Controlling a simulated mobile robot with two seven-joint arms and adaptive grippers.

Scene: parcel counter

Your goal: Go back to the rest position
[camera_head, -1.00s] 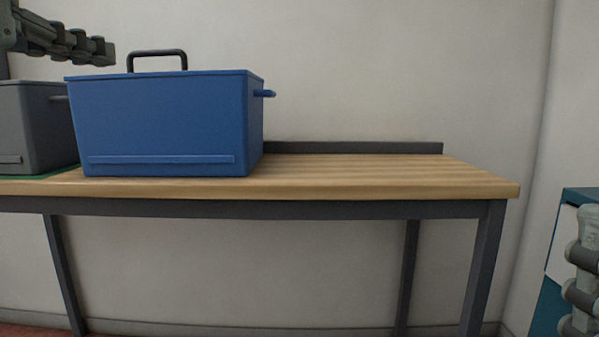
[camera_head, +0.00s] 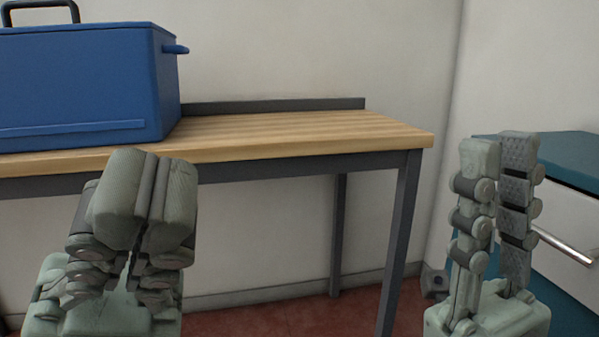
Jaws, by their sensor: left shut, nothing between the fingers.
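My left gripper (camera_head: 147,200) is at the lower left of the head view, in front of the table's front edge. Its two grey-green fingers point up and are pressed together, with nothing between them. My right gripper (camera_head: 500,190) is at the lower right, pointing up, in front of a teal and white cabinet. Its fingers stand apart, the textured inner pad of one shows, and nothing is held. Neither gripper touches anything that I can see.
A blue lidded box (camera_head: 85,90) with a black handle stands on the wooden-topped table (camera_head: 300,135); its left side is cut off. The right part of the tabletop is bare. The teal cabinet (camera_head: 560,155) has a white drawer and metal handle.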

